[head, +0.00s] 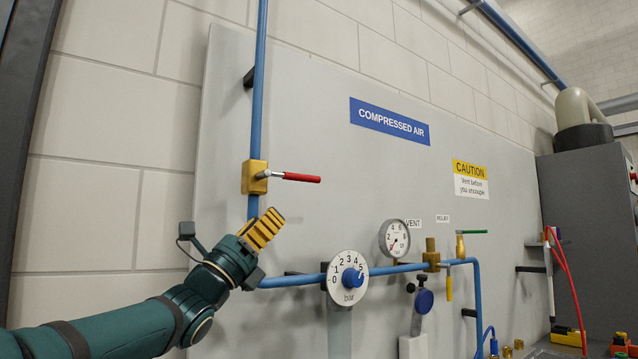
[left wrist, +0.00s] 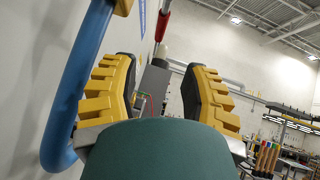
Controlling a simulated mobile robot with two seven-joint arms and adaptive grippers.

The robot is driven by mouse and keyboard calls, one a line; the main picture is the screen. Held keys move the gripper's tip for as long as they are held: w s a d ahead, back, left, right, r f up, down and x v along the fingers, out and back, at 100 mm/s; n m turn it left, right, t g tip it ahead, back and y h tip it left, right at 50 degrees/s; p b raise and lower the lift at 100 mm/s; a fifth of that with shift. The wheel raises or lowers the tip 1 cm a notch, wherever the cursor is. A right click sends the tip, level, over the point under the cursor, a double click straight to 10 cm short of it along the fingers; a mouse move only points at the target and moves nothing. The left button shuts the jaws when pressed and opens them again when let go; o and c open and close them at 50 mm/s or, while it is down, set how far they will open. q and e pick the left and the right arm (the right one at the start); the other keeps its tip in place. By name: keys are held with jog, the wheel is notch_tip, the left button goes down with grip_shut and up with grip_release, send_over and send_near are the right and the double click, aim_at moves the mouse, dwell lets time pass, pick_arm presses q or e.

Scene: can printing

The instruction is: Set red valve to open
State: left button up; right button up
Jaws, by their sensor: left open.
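The red valve has a brass body (head: 254,178) on a vertical blue pipe (head: 258,90). Its red lever (head: 300,177) points right, across the pipe. My left gripper (head: 264,228) is just below the valve, in front of the pipe and apart from the lever. In the left wrist view my left gripper (left wrist: 163,78) has its yellow fingers spread with nothing held. The red lever (left wrist: 162,24) shows beyond them, near the top between the fingers. My right gripper is not in view.
A round bar dial (head: 346,281) sits on the horizontal blue pipe right of my left gripper. A pressure gauge (head: 395,238), a green-handled valve (head: 470,232) and a grey cabinet (head: 585,215) stand farther right. The panel around the red lever is clear.

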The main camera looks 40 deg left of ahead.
aim_at(303, 178)
pick_arm(q)
jog(key=p+x, duration=0.3)
jog(key=x, duration=1)
jog(key=shift+r+p, duration=0.2)
jog(key=shift+p, duration=0.2)
jog(key=shift+s, duration=0.1)
grip_shut()
